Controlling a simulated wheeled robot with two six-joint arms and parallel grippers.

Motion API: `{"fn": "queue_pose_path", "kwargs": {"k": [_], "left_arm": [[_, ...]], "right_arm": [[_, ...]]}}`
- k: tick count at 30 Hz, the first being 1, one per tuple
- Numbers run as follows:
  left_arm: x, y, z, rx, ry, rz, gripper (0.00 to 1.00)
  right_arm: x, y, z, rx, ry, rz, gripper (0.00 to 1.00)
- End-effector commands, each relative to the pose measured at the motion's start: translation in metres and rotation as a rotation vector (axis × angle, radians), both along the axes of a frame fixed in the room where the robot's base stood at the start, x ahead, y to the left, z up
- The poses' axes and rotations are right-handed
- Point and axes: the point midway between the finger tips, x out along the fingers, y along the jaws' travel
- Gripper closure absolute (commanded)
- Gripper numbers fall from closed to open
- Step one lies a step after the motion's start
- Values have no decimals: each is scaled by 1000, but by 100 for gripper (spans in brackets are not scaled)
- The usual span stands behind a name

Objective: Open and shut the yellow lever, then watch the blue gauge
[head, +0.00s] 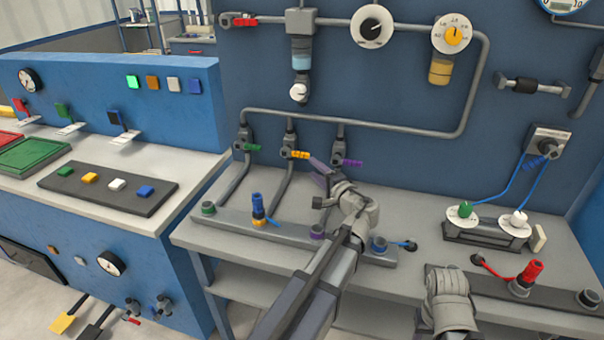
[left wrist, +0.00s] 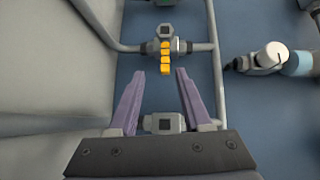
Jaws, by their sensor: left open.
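The yellow lever (head: 300,155) sits on the middle of three pipe valves on the blue wall, and it also shows in the left wrist view (left wrist: 165,58). My left gripper (head: 313,163) is open in front of it, with purple fingers. In the left wrist view its fingertips (left wrist: 160,72) lie on either side of the lever's near end, with a gap on both sides. I cannot tell the exact depth between them. A round gauge with a blue rim (head: 569,4) is cut off at the top right. Its needle is not readable.
A green lever (head: 249,147) and a purple lever (head: 352,162) flank the yellow one. A grey pipe (head: 400,127) runs above the valves. A white dial (head: 372,26) and a yellow dial (head: 453,34) hang higher. The grey bench (head: 420,210) below holds sockets and plugs.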

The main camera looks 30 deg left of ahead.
Motion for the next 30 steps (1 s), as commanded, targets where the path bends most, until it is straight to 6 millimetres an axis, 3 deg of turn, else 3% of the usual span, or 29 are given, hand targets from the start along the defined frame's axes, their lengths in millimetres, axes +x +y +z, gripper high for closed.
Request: {"fn": "queue_pose_path", "kwargs": {"k": [2,11,24,30], "left_arm": [[5,6,-3,46,-1,-7,51],[10,12,3,82,-1,-14,51],[42,63,3,79,0,-12,51],[48,74,3,79,0,-13,51]], "right_arm": [[0,0,-12,0,0,0,50],[0,0,-12,0,0,0,50],[0,0,-12,0,0,0,50],[0,0,-12,0,0,0,50]]}}
